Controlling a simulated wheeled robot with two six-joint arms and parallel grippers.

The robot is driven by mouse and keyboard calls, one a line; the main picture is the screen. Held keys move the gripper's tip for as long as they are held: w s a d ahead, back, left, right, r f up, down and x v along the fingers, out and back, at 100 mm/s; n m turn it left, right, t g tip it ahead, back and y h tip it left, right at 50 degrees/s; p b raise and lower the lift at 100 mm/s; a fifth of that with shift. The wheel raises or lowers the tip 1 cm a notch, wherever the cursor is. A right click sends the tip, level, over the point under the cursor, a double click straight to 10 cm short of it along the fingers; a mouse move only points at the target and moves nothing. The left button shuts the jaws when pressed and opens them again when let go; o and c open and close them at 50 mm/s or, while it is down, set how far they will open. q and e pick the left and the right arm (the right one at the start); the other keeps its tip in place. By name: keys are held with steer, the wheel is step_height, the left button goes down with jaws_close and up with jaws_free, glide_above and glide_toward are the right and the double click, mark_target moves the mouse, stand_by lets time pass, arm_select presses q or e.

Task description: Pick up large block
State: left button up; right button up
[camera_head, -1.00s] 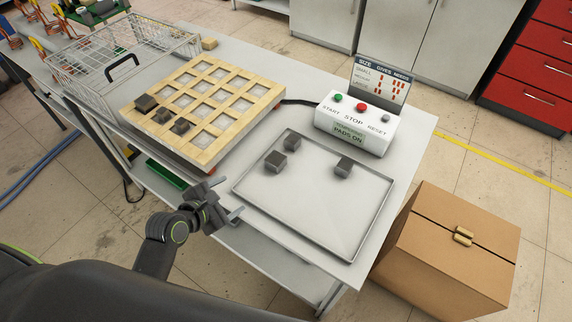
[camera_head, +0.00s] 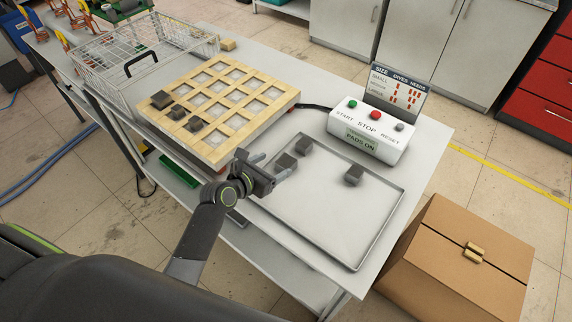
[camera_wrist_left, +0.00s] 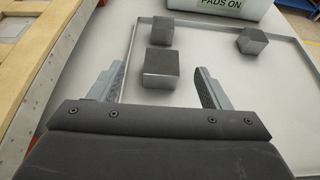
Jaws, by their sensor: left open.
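Three dark grey blocks sit in a shallow grey tray (camera_head: 330,225). The near block (camera_head: 287,162) is at the tray's left side, a second block (camera_head: 304,146) is just behind it, and a third block (camera_head: 353,175) is to the right. My left gripper (camera_head: 271,166) is open and empty at the tray's left edge, pointing at the near block. In the left wrist view the near block (camera_wrist_left: 161,68) lies ahead between the two fingers, not touching them. The second (camera_wrist_left: 159,30) and third (camera_wrist_left: 251,41) are farther off. My right gripper is not in view.
Several dark blocks (camera_head: 196,124) sit on a wooden grid (camera_head: 245,121) left of the tray. A white control box (camera_head: 368,132) reading PADS ON stands behind the tray. A wire basket (camera_head: 150,60) is at the back left; a cardboard box (camera_head: 450,260) stands right of the table.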

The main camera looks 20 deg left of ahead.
mark_target(286, 161)
arm_select(q)
steer(key=shift+x, duration=1.1)
steer(key=w+f, duration=0.1)
steer(key=w+d+f, duration=0.1)
steer(key=w+f+b, duration=0.1)
steer(key=shift+d, duration=0.3)
steer(key=shift+w+d+f, duration=0.1)
steer(key=shift+w+f, duration=0.05)
steer(key=shift+w, duration=0.3)
jaws_close()
steer(key=shift+r, duration=0.2)
